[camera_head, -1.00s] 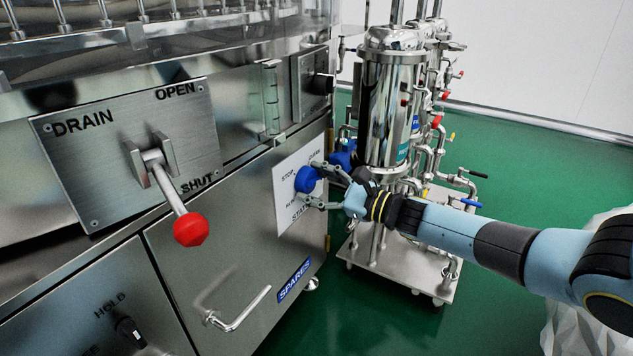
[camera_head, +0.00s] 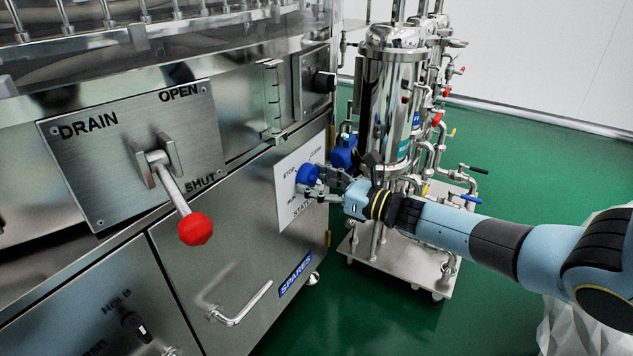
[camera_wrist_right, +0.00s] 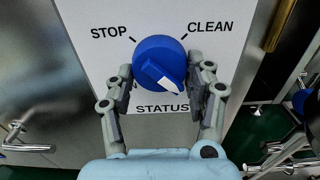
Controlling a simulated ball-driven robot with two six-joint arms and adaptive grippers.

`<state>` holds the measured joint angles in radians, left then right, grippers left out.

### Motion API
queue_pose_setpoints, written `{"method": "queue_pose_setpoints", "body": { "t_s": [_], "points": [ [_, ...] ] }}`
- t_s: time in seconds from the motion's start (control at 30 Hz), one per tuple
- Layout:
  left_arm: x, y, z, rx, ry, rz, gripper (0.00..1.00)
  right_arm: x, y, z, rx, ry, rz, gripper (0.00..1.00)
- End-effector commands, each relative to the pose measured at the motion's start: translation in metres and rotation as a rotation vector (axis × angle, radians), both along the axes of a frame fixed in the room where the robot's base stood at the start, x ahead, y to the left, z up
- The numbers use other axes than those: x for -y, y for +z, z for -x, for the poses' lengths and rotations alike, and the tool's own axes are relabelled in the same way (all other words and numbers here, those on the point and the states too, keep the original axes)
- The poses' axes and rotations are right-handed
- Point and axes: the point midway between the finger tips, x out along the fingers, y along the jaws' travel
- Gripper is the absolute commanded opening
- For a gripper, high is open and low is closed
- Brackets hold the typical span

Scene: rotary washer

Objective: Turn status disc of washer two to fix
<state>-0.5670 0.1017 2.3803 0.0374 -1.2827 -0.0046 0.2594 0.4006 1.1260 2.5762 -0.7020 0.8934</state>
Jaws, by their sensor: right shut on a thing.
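The blue status disc (camera_head: 307,174) sits on a white plate (camera_head: 284,199) on the washer's front, and it also shows in the right wrist view (camera_wrist_right: 160,60). A white pointer mark on the disc points to the lower right in the wrist view. The words STOP, CLEAN and STATUS are readable there; the lower side labels are hidden by my fingers. My right gripper (camera_head: 318,183) is shut on the disc, with one finger on each side of it. My left gripper is not in view.
A drain lever with a red knob (camera_head: 196,229) juts out to the left of the plate. A door handle (camera_head: 240,304) and a SPARES label (camera_head: 295,275) are below. A steel filter unit (camera_head: 390,100) on a wheeled base stands close behind my right gripper. Green floor lies open at right.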

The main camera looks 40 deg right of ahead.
Motion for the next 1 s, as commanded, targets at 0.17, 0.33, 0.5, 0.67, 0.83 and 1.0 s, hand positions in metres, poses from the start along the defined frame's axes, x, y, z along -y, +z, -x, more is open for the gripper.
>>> {"method": "queue_pose_setpoints", "body": {
  "t_s": [0.17, 0.33, 0.5, 0.67, 0.83, 1.0],
  "points": [
    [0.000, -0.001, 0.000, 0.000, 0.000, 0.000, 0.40, 0.000, -0.001, 0.001, -0.003, -0.001, -0.003, 0.22],
    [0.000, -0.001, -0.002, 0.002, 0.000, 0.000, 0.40, 0.000, -0.001, 0.001, -0.003, -0.001, -0.003, 0.56],
    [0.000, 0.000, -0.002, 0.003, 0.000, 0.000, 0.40, 0.000, -0.001, 0.000, -0.002, 0.000, -0.002, 0.77],
    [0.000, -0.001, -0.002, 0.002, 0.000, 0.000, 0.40, 0.000, 0.000, 0.000, -0.001, 0.000, -0.002, 0.77],
    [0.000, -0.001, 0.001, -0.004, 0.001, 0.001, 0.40, 0.003, -0.001, 0.006, -0.003, 0.000, -0.001, 0.77],
    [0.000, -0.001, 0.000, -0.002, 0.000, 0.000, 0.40, 0.013, -0.002, 0.032, -0.005, 0.001, 0.001, 0.77]
  ]
}}
